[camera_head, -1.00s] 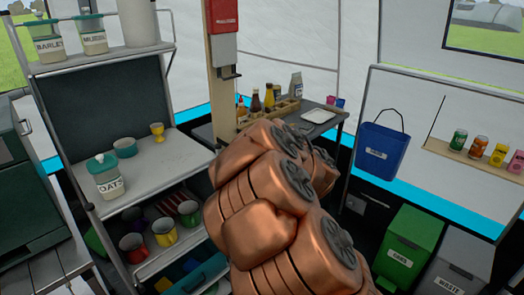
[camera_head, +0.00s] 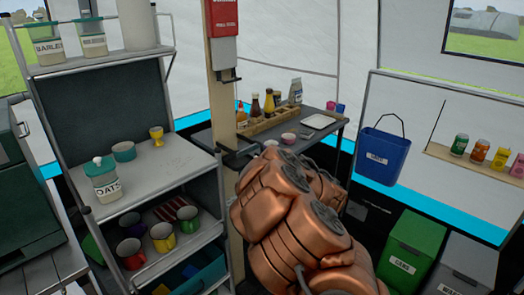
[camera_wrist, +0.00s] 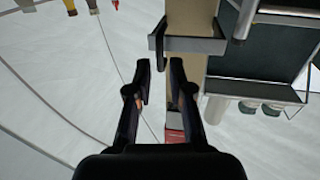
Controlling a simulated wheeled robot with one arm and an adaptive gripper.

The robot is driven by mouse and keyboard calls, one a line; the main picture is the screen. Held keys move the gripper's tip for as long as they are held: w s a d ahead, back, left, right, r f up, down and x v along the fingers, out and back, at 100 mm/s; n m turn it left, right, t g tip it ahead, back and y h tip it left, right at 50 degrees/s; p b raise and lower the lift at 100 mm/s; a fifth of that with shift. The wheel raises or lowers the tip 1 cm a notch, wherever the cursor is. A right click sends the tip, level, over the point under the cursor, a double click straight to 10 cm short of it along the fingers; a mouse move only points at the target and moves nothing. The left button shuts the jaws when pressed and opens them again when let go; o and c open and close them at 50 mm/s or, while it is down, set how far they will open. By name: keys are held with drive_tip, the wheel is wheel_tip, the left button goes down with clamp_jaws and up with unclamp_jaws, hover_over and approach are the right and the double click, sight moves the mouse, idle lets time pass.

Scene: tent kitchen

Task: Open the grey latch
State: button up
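The grey latch (camera_head: 225,79) is a short bar with a dark upright end, fixed across the wooden post below a red box in the head view. In the wrist view, which is upside down, the latch (camera_wrist: 194,46) crosses the post just beyond my fingertips. My gripper (camera_wrist: 160,66) is open and empty, with a clear gap between its two dark fingers. The fingers point towards the post and latch, and no contact shows. In the head view my copper-coloured arm hides most of the gripper.
The red box (camera_head: 223,18) is on the post (camera_head: 224,110). A metal shelf unit (camera_head: 165,165) with an oats jar (camera_head: 103,182) and several cups stands left. A side table behind my arm holds bottles and a white tray (camera_head: 319,121). A blue bucket (camera_head: 382,157) hangs right.

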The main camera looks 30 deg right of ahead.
sight(262, 150)
drive_tip(key=shift+w, duration=2.5)
clamp_jaws()
drive_tip(key=shift+a, duration=0.1)
